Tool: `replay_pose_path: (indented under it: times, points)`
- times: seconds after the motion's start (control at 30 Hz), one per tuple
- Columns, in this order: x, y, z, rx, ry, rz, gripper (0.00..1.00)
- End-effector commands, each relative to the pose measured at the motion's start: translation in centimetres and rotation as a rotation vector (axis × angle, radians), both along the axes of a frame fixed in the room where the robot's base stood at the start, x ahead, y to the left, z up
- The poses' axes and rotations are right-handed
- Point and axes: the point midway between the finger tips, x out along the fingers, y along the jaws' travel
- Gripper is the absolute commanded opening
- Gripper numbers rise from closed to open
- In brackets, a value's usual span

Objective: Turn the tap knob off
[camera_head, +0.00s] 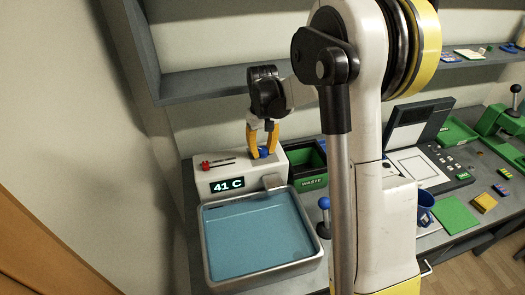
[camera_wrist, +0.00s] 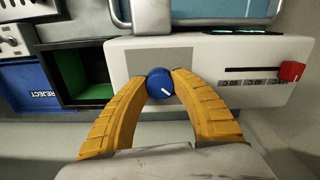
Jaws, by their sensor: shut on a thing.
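The tap knob (camera_wrist: 160,84) is a round blue knob with a white pointer line, on a grey patch of the white tap unit (camera_wrist: 215,53). In the wrist view the yellow fingers of my gripper (camera_wrist: 159,82) are shut on the knob, one on each side. The white line points toward the lower right of that view. In the head view my gripper (camera_head: 263,153) reaches down onto the top of the unit, and a bit of the blue knob (camera_head: 263,153) shows between the fingers. The unit's display (camera_head: 227,185) reads 41 C.
A basin of blue water (camera_head: 258,235) stands in front of the unit. A red slider (camera_wrist: 291,71) sits on the unit beside the knob. A green waste bin (camera_head: 306,165) and a blue reject bin (camera_wrist: 38,88) are close by. A blue mug (camera_head: 425,208) stands further right.

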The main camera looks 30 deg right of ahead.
Motion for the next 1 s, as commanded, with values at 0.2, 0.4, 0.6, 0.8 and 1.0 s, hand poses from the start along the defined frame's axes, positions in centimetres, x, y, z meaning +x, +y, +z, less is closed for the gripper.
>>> replay_pose_path:
  times: [0.2, 0.4, 0.6, 0.8, 1.0]
  points:
    - [0.02, 0.00, 0.02, 0.000, -0.001, 0.051, 0.00]
    - [0.02, 0.00, 0.02, 0.000, -0.001, 0.063, 0.00]
    - [0.02, 0.00, 0.02, 0.000, -0.001, 0.063, 0.00]
    - [0.02, 0.00, 0.01, 0.000, -0.001, 0.062, 0.54]
    - [0.01, 0.00, 0.01, 0.000, 0.000, 0.062, 0.54]
